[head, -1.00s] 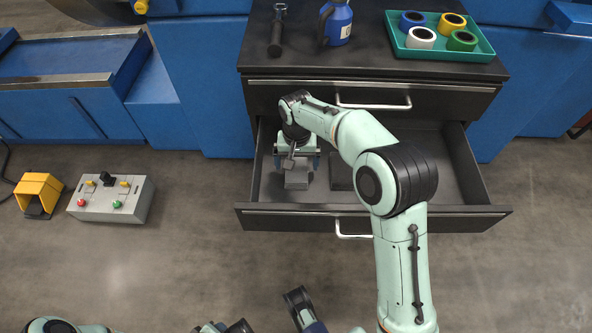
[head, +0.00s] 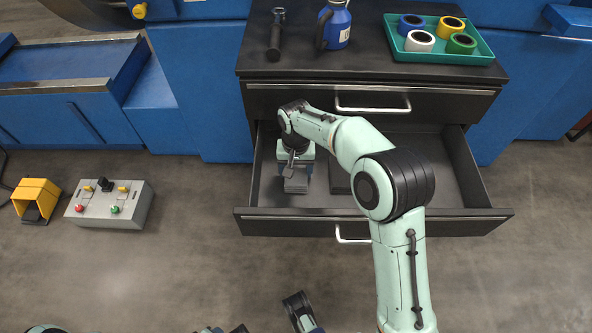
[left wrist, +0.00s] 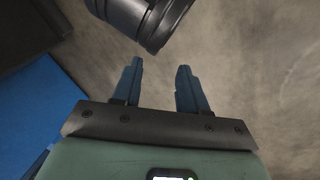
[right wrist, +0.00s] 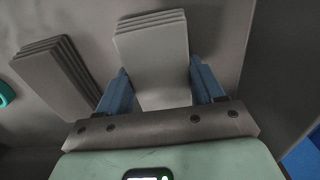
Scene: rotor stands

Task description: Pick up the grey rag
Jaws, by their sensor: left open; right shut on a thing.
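The grey rag (head: 296,185) is a light grey folded stack in the left part of the open drawer (head: 460,170). It also shows in the right wrist view (right wrist: 155,55), with its layered folds at the far end. My right gripper (head: 296,172) reaches down into the drawer from above. Its two blue fingers are shut on the rag, one on each side. Whether the rag touches the drawer floor I cannot tell. My left gripper (left wrist: 158,70) is open and empty, above the bare floor, away from the drawer.
A darker folded stack (right wrist: 55,75) lies beside the rag in the drawer, partly hidden by my right arm in the head view. The drawer's right side is clear.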

